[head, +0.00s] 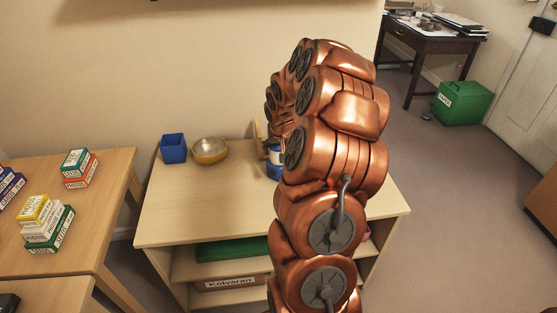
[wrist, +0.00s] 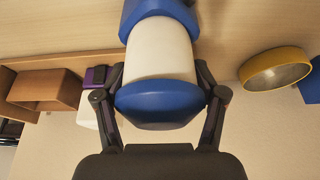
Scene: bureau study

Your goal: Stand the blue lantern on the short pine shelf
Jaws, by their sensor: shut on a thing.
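The blue lantern (wrist: 158,50) has a cream middle between a blue cap and a blue base. In the wrist view my gripper (wrist: 162,78) is shut on it, one finger on each side near the cap. The head view shows only part of the lantern (head: 273,170), beside my copper arm, which hides the rest and my gripper. It is upright, at or just above the pale wood top of the low shelf unit (head: 190,215), which looks like the short pine shelf. I cannot tell whether its base touches.
A yellow bowl (head: 209,151) and a blue square pot (head: 173,148) stand left of the lantern. A brown wooden box (wrist: 45,90) and a purple item (wrist: 96,76) are on its other side. A labelled box (head: 232,283) sits below. The front left top is clear.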

